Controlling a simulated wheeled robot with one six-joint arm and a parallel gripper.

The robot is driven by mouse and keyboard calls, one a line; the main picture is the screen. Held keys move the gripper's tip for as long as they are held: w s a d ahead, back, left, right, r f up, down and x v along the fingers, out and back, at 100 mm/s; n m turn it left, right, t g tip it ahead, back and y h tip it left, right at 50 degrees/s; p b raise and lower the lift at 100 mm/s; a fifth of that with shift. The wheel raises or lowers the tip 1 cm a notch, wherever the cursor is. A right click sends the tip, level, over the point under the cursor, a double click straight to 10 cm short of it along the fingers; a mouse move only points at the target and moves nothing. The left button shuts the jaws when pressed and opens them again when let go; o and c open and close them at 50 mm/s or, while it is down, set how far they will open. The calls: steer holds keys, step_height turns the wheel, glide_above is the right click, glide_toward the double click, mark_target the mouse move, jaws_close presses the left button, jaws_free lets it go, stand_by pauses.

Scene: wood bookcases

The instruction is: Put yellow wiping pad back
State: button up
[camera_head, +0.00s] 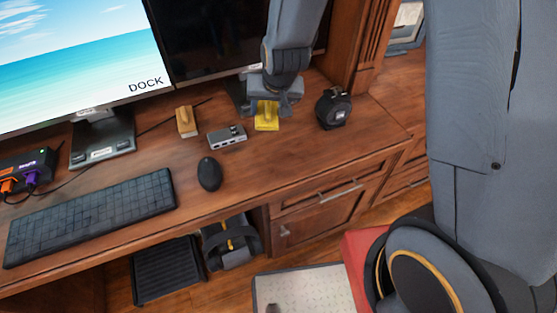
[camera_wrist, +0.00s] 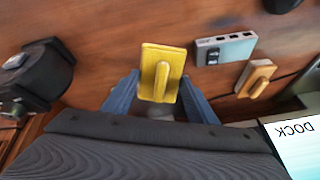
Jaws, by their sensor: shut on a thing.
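The yellow wiping pad (camera_head: 266,116) is at my gripper (camera_head: 268,104), over the right part of the wooden desk, below the dark monitor. In the wrist view the yellow wiping pad (camera_wrist: 162,72) sits between the two blue-grey fingers of my gripper (camera_wrist: 152,98), which is shut on it. Its raised handle faces the wrist camera. I cannot tell whether the pad touches the desk top.
A grey hub (camera_head: 227,137), a wooden block with a tan handle (camera_head: 186,121) and a black mouse (camera_head: 209,173) lie left of the pad. A black round device (camera_head: 333,108) stands close on the right. The desk (camera_head: 300,150) in front is clear.

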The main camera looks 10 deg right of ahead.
steer(key=shift+s+a+g, duration=0.1)
steer(key=shift+s+g, duration=0.2)
steer(key=shift+s, duration=0.1)
steer(key=shift+s+a+r+n, duration=0.1)
steer(key=shift+s+n, duration=0.2)
steer(key=shift+s+r+g, duration=0.15)
steer(key=shift+s+g, duration=0.3)
steer(key=shift+g, duration=0.05)
steer(key=s+d+r+n+g+h+b, duration=0.1)
steer(key=s+d+r+n+g+b, duration=0.2)
steer(key=s, duration=0.5)
steer(key=shift+g, duration=0.3)
steer(key=f, duration=0.3)
steer(key=f+p, duration=0.1)
steer(key=f, duration=0.2)
steer(key=a+f+p, duration=0.1)
steer(key=f, duration=0.2)
steer(key=shift+s+a, duration=0.1)
steer(key=shift+s, duration=0.1)
steer(key=o, duration=1.1)
steer(key=shift+r, duration=0.1)
